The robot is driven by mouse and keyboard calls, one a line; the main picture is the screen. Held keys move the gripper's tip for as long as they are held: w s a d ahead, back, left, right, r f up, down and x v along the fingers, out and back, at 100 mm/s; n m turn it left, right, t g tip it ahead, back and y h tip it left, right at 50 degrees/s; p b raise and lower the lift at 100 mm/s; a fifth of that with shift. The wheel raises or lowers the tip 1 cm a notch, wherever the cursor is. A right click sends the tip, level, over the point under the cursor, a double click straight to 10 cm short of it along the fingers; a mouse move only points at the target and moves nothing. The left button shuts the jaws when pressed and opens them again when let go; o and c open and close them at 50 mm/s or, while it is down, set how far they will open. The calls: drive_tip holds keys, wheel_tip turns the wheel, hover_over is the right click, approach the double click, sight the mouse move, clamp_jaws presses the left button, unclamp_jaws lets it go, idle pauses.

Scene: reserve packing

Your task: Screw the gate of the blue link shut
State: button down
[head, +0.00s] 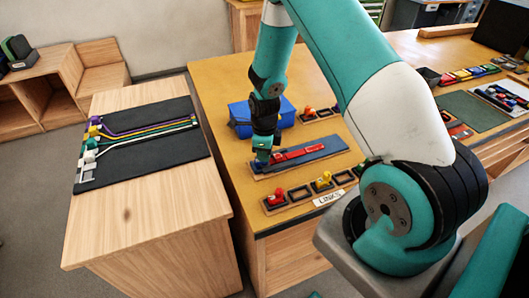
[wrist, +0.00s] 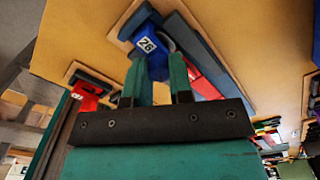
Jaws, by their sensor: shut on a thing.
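My gripper (wrist: 158,75) points down at the near left end of a dark blue-grey pad (head: 325,150) on the yellow bench. In the wrist view its two teal fingers are shut on a blue piece, the blue link (wrist: 146,22), with a white label reading 26. The gate of the link cannot be made out, as the fingers cover part of it. A red bar (head: 300,154) lies along the pad, beside the blue piece. In the head view the gripper (head: 262,158) hides the held piece.
A blue box (head: 240,116) stands just behind the gripper. Black trays with red and yellow pieces (head: 322,180) line the front edge by a LINKS label (head: 328,198). A wooden side table (head: 150,207) at left holds a black mat (head: 150,160) with coloured straps.

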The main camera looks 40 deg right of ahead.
drive_tip(key=m, duration=0.7)
drive_tip(key=c, duration=0.9)
unclamp_jaws()
drive_tip(key=shift+f, duration=0.1)
drive_tip(key=shift+c, duration=0.2)
